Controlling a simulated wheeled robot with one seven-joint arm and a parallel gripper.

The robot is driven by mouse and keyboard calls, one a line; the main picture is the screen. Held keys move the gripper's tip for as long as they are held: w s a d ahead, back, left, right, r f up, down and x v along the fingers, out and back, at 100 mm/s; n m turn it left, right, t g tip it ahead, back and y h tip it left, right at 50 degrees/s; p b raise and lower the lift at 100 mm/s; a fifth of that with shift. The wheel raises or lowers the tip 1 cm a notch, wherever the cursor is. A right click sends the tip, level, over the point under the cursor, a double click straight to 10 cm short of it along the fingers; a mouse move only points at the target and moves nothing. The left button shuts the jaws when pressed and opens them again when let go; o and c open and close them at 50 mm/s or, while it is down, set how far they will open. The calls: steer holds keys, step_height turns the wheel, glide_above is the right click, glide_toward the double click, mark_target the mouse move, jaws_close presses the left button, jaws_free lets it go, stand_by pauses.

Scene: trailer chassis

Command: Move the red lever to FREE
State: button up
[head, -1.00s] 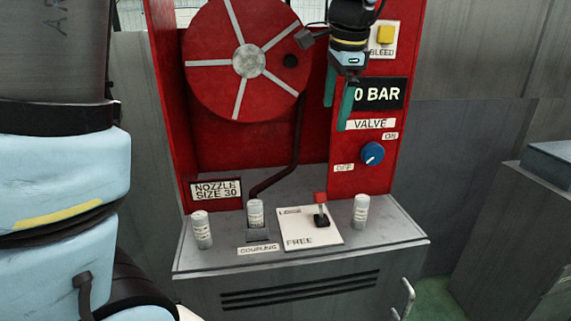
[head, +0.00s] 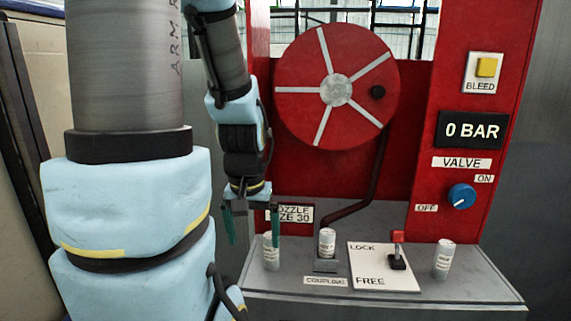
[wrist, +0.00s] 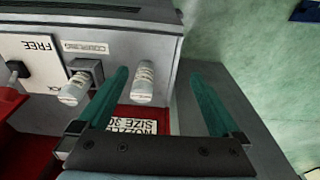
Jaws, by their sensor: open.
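The red lever (head: 398,238) stands on a white plate (head: 372,281) marked LOCK at the back left and FREE at the front. Its red knob is up, on a dark base at the plate's right side. My gripper (head: 252,243) is open and empty, pointing down, well left of the lever, near the left white cylinder (head: 271,252). In the wrist view my gripper (wrist: 162,95) shows both green fingers apart, with that cylinder (wrist: 143,82) seen between them.
A white nozzle (head: 327,242) stands in the COUPLING holder, between my gripper and the lever. Another cylinder (head: 444,258) stands right of the lever plate. The blue valve knob (head: 461,196), yellow BLEED button (head: 487,67) and red hose reel (head: 310,100) are behind.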

steer(key=shift+c, duration=0.2)
